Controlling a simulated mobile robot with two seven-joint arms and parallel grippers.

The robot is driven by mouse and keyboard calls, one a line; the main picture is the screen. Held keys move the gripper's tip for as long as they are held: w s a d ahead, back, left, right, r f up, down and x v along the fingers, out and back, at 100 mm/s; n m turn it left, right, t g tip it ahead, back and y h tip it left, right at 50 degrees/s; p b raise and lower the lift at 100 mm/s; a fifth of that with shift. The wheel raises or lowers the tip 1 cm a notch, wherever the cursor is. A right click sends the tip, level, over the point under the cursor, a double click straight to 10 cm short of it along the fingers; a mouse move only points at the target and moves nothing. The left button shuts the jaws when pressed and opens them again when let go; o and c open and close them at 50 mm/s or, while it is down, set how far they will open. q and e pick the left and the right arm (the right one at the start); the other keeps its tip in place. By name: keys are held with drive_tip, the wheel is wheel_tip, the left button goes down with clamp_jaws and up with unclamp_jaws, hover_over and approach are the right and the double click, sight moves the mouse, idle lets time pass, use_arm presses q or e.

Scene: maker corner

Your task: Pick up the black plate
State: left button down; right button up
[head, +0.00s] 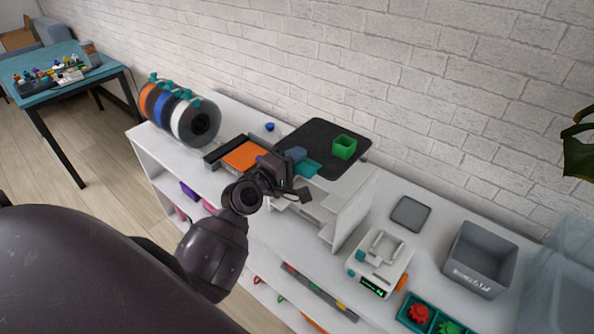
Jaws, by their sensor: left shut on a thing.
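The black plate (318,132) is a dark, flat, rounded square over the white box-like machine (345,205) on the white shelf unit. A green open box (344,147), a small blue piece (297,154) and a teal piece (306,169) show on or over it. My left gripper (290,174) is at the plate's near left edge and is shut on it; the fingertips are partly hidden by the gripper's own body. I cannot tell whether the plate rests on the machine or is just above it. My right gripper is not in view.
Filament spools (182,112) and a tray with an orange sheet (241,155) stand to the left. To the right are a grey square pad (411,214), a white device with a display (380,262), a grey bin (480,262) and a teal tray (432,318). The brick wall is close behind.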

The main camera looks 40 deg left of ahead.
use_arm(q)
wheel_tip(320, 180, up, 12)
drive_tip(key=p, duration=0.1)
drive_tip(key=shift+f, duration=0.15)
idle(0.3)
